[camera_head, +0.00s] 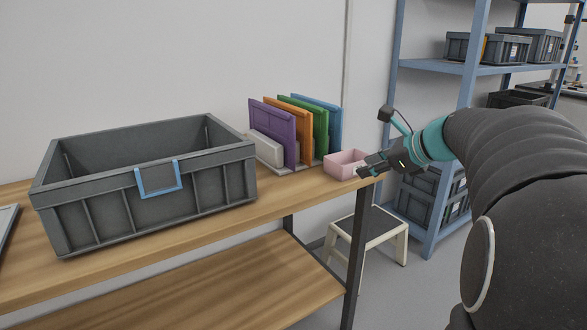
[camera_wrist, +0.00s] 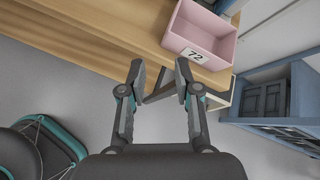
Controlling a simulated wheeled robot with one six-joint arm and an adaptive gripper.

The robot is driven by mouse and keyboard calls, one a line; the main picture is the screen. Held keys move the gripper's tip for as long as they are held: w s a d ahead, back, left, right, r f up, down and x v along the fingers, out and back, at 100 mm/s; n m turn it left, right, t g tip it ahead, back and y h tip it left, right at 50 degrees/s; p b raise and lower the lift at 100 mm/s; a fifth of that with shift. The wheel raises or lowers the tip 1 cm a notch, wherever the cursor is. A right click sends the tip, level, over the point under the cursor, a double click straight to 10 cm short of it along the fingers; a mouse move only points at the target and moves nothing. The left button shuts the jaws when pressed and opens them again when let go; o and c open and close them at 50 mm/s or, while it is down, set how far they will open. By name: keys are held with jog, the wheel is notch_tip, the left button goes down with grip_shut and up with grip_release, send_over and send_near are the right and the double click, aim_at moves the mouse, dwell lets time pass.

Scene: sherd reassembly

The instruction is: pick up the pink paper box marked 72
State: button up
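The pink paper box (camera_head: 346,163) stands on the right end of the wooden table in the head view. It is open-topped and looks empty in the wrist view (camera_wrist: 204,32), where a white label marked 72 (camera_wrist: 192,55) shows on its near side. My gripper (camera_head: 368,168) is at the table's right edge, just right of the box, and hides a little of it. In the wrist view my gripper (camera_wrist: 160,75) has its two fingers spread with nothing between them. The box lies beyond the fingertips, up and to the right, and appears apart from them.
A rack of purple, orange, green and blue folders (camera_head: 289,130) stands left of the box. A large grey crate (camera_head: 100,200) fills the table's left part. A stool (camera_head: 370,230) and blue shelving (camera_head: 470,70) stand beyond the table's right end.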

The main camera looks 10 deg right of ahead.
jog(key=w+d+r+m+t, duration=0.1)
jog(key=w+d+m, duration=0.15)
jog(key=d, duration=0.25)
jog(key=w+d+r+m+t, duration=0.1)
jog(key=d+m+t, duration=0.1)
jog(key=d+m, duration=0.3)
jog(key=shift+n, duration=0.65)
jog(key=x, duration=0.9)
jog(key=b+x, duration=0.1)
jog(key=x, duration=0.3)
jog(key=shift+w+d+f, duration=0.2)
jog(key=shift+w+f, duration=0.05)
jog(key=shift+f, duration=0.1)
grip_shut()
